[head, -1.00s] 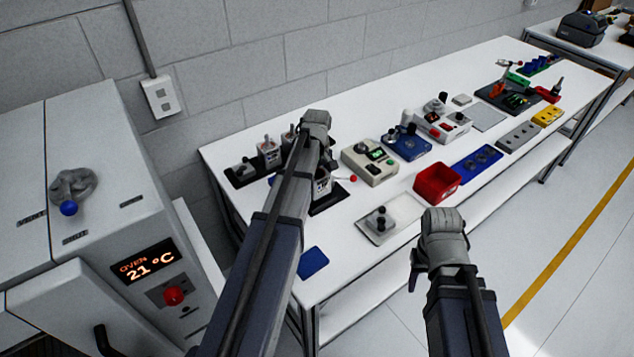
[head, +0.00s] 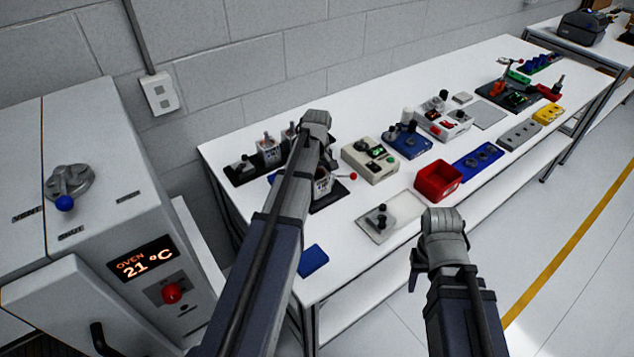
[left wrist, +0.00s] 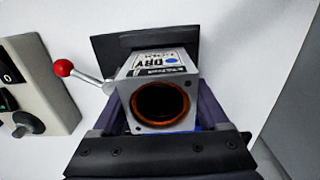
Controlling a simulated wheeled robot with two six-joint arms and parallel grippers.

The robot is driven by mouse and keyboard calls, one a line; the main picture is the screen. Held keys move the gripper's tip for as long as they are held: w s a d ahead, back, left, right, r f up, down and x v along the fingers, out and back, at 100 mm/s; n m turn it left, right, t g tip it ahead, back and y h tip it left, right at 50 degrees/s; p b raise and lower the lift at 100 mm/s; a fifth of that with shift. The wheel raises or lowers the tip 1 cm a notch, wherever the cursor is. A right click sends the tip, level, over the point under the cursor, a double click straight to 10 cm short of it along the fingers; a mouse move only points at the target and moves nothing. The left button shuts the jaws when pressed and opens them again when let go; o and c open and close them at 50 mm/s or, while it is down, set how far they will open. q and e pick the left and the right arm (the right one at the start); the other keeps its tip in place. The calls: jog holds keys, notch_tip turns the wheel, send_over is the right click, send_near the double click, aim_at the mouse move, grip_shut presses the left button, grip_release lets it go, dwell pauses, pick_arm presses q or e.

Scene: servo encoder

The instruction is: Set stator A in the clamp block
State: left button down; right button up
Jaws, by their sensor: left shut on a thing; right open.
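A grey square stator housing with a printed label and a copper ring (left wrist: 160,103) is between the dark fingers of my left gripper (left wrist: 165,128). In the head view, part of the housing (head: 322,184) shows beside my left arm. The lever with a red ball (left wrist: 63,68), seemingly the clamp's, is beside it, and a dark plate (left wrist: 120,48) is behind it. The lever's red ball also shows in the head view (head: 353,176). I cannot tell whether the stator is seated; my arm and fingers hide the clamp block. My right gripper (head: 418,278) is open and empty, beyond the bench's front edge.
More housings (head: 268,150) stand on a dark rack at the bench's back left. A beige instrument (head: 370,160) is right of the lever. A red bin (head: 438,181), a pale tray with a black-knobbed part (head: 380,222) and a blue pad (head: 313,261) lie forward. An oven (head: 150,262) stands left.

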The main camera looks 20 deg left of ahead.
pick_arm(q)
jog(key=shift+f+b, duration=0.3)
jog(key=shift+f, duration=0.05)
dwell(0.3)
jog(key=shift+f+b, duration=0.3)
jog(key=shift+r, duration=0.1)
jog(key=shift+r+p, duration=0.25)
jog(key=shift+p, duration=0.1)
jog(key=shift+f, duration=0.2)
dwell(0.4)
jog(key=shift+f+b, duration=0.15)
jog(key=shift+b, duration=0.15)
dwell(1.0)
